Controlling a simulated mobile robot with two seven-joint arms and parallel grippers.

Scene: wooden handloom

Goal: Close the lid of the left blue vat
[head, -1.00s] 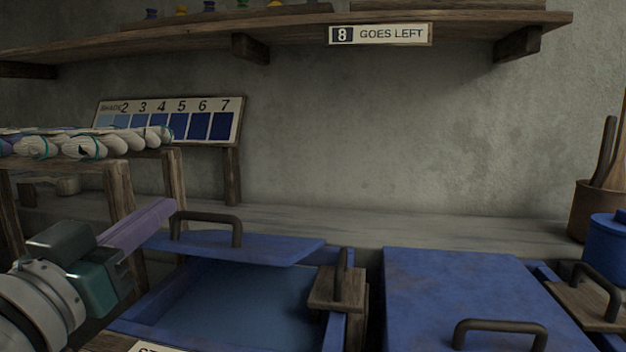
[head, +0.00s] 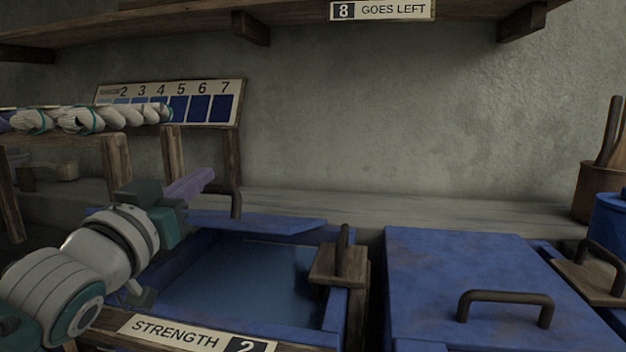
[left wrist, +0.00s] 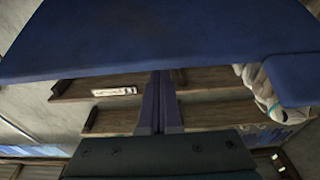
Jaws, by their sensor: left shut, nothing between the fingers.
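The left blue vat (head: 335,318) is open, with dark blue liquid (head: 245,285) showing inside. Its blue lid (head: 270,226) lies at the back of the opening, its front edge toward me, with a dark bar handle (head: 236,203). My left gripper (head: 207,176) is shut and empty, its purple fingers reaching past the back left of the vat near the handle. I cannot tell whether they touch the lid. In the left wrist view the shut fingers (left wrist: 160,85) point toward a large blue panel (left wrist: 165,40), apparently the lid. My right gripper is out of view.
A second vat to the right has its blue lid (head: 450,265) on. A wooden block with a handle (head: 338,262) sits on the left vat's right rim. A "STRENGTH 2" sign (head: 195,335) fronts the vat. A rack of skeins (head: 85,118) stands left, before a shade board (head: 190,105).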

